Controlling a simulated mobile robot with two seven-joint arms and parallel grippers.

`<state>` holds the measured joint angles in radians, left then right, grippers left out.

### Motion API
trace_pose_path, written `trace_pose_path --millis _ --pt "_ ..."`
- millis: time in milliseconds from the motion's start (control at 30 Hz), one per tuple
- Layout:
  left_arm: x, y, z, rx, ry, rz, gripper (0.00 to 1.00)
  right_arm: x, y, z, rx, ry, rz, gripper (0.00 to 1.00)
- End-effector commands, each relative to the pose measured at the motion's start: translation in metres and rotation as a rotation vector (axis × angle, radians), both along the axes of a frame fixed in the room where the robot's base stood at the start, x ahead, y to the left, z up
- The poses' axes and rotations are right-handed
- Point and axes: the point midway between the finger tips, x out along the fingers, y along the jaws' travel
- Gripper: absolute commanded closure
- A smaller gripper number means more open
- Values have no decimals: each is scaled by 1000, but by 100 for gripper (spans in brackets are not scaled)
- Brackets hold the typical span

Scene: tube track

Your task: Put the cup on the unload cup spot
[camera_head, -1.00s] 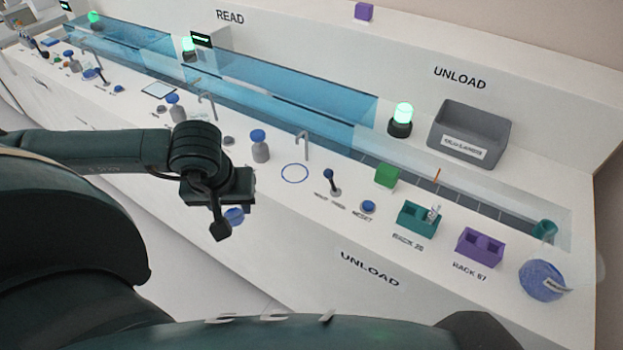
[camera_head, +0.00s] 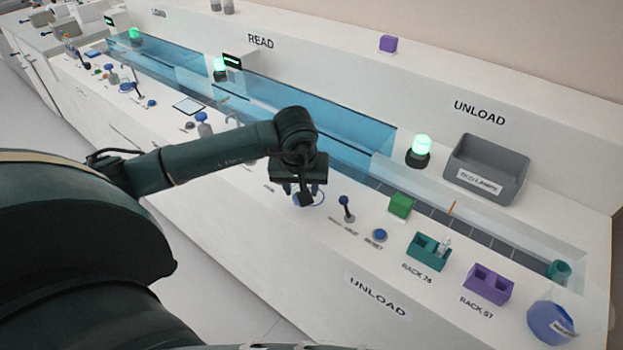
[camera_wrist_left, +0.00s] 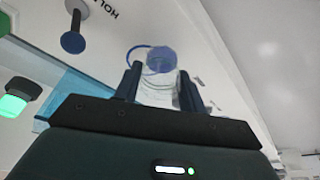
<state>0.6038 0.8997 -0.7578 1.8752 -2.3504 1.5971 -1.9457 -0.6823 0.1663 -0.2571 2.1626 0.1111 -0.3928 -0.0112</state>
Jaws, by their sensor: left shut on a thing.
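My left gripper (camera_head: 304,200) is over the blue ring of the unload cup spot (camera_head: 322,197) on the counter, left of the blue-knobbed lever, and hides part of the ring. In the left wrist view the gripper (camera_wrist_left: 160,86) is shut on the cup (camera_wrist_left: 161,62), a clear body with a blue end between the fingers. The blue ring (camera_wrist_left: 129,53) shows beyond the cup and partly behind it. The cup is mostly hidden in the head view. I cannot tell whether it touches the counter. My right gripper is not in view.
The blue-knobbed lever (camera_head: 347,212) and a blue button (camera_head: 379,236) stand right of the ring. Further right are a green block (camera_head: 400,206), a teal rack (camera_head: 427,252), a purple rack (camera_head: 487,285) and a blue container (camera_head: 548,322). A clear-walled track runs behind.

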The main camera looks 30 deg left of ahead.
Motion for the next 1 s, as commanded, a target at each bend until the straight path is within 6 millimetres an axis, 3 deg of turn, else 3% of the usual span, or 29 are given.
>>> trace_pose_path --millis 300,400,800,833,1000 --pt "39 -4 0 -3 2 1 82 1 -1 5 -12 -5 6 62" --pt "36 -3 -13 -1 4 -1 82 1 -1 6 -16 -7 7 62" --pt "36 -3 -20 0 0 -1 82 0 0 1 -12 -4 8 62" --pt "36 -3 -20 0 0 -1 59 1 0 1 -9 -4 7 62" --pt "36 -3 -19 0 1 -1 45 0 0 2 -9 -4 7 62"
